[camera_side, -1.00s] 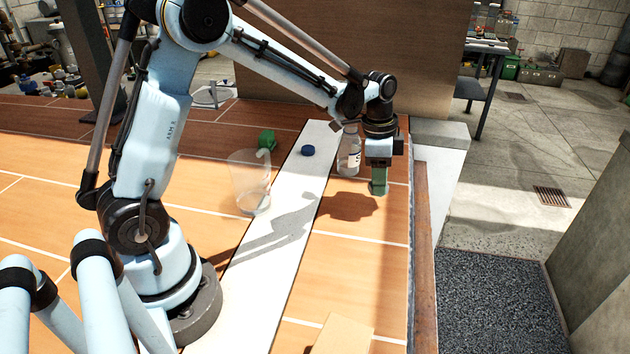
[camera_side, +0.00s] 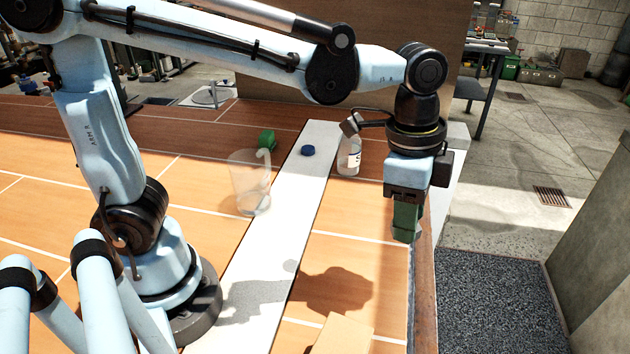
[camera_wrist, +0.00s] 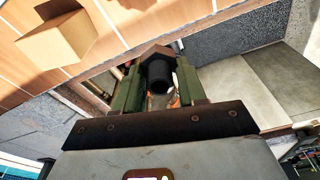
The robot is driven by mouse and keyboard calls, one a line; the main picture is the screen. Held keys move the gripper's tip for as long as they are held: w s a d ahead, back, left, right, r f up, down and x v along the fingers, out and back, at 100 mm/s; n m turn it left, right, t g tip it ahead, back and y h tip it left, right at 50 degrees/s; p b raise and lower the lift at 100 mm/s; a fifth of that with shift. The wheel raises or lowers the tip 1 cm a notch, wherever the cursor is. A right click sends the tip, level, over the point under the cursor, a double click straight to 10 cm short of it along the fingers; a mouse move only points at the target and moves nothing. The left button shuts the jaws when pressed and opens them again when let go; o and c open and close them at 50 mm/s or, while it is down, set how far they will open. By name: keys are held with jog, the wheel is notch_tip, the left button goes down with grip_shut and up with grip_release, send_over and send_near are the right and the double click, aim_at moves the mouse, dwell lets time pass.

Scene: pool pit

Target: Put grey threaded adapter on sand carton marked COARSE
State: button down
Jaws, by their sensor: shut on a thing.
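My gripper (camera_side: 405,222) hangs in the air over the right edge of the table, fingers pointing down. In the wrist view its green fingers (camera_wrist: 157,88) are shut on the dark grey threaded adapter (camera_wrist: 158,74), which has a round open end and a wider collar. In the side view the fingers hide the adapter. A plain tan carton (camera_side: 343,335) stands at the bottom edge of the side view, nearer the camera than my gripper and partly cut off. It also shows at upper left in the wrist view (camera_wrist: 55,38). No marking on it can be read.
A clear jug (camera_side: 248,185), a green object (camera_side: 267,139), a blue cap (camera_side: 308,150) and a clear bottle (camera_side: 349,158) stand further back. A pale strip (camera_side: 270,225) runs along the table. A raised edge (camera_side: 424,290) borders the right side.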

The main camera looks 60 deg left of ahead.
jog(key=s+d+r+m, duration=0.2)
jog(key=s+d, duration=0.2)
jog(key=s, duration=0.3)
jog(key=r+m, duration=0.2)
jog(key=m, duration=0.2)
send_over(342, 351)
jog(key=shift+g, duration=0.4)
jog(key=shift+a+f, duration=0.15)
jog(key=shift+f, duration=1.9)
jog(key=shift+a+f, duration=0.1)
jog(key=shift+f, duration=1.9)
jog(key=c, duration=0.6)
grip_release()
jog(key=shift+f, duration=0.15)
jog(key=shift+c, duration=0.2)
